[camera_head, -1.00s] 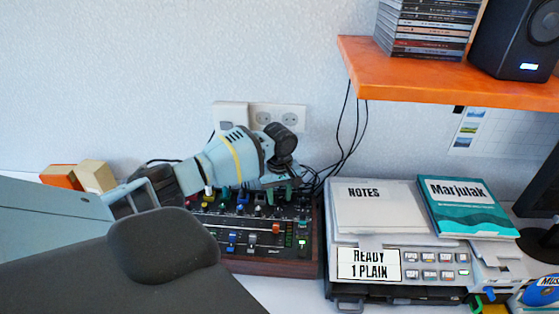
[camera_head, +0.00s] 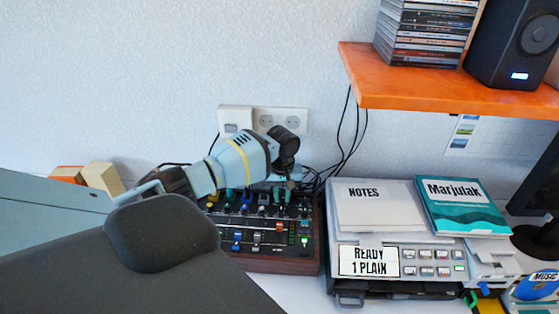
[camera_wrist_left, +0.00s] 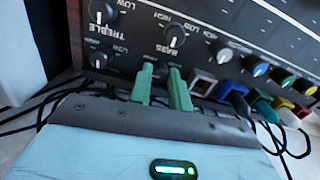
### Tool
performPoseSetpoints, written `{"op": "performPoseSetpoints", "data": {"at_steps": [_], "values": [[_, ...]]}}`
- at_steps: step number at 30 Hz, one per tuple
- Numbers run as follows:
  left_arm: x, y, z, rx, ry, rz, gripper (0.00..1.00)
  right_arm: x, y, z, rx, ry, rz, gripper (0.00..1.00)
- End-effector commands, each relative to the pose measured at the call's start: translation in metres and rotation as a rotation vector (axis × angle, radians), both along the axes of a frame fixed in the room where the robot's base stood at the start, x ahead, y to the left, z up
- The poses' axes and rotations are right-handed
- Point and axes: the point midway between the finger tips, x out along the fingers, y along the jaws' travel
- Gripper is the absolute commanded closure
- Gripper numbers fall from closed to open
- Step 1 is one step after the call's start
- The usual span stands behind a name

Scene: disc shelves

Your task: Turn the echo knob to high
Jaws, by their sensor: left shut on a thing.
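The mixer (camera_head: 270,266) is a black panel in a wooden case on the desk, with knobs, sliders and coloured pieces. In the left wrist view its panel (camera_wrist_left: 215,25) shows a treble knob (camera_wrist_left: 103,12), a bass knob (camera_wrist_left: 174,36) and a row of smaller coloured knobs. I cannot read an echo label. My left gripper (camera_head: 282,192) is down at the mixer's back right part. Its green fingertips (camera_wrist_left: 163,82) are shut around a small knob near the panel's edge, mostly hidden between them. Its pointer and label are hidden. My right gripper is not in view.
A grey machine (camera_head: 433,262) with notes (camera_head: 375,205) and a teal book (camera_head: 462,208) stands right of the mixer. An orange shelf (camera_head: 440,90) overhangs it. Cables (camera_head: 345,150) hang behind the mixer, below a wall socket (camera_head: 280,120).

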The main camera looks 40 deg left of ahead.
Motion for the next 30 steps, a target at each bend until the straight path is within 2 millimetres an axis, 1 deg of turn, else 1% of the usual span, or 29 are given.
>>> {"op": "performPoseSetpoints", "data": {"at_steps": [1,6,12,18,29,30], "values": [[0.000,-0.001,0.003,-0.002,-0.002,-0.031,1.00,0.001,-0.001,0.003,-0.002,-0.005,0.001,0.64],[0.001,-0.001,0.002,-0.001,-0.003,-0.136,1.00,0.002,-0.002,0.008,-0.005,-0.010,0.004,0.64],[0.000,-0.001,0.001,-0.002,-0.001,-0.220,1.00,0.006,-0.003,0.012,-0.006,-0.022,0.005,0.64],[0.000,-0.001,0.000,-0.002,0.001,-0.258,1.00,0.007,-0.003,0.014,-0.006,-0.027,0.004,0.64],[0.000,-0.001,-0.001,-0.001,0.001,-0.262,1.00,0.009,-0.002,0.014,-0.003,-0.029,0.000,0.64],[0.000,-0.001,-0.001,-0.001,0.001,-0.262,0.80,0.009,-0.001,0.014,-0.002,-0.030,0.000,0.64]]}}
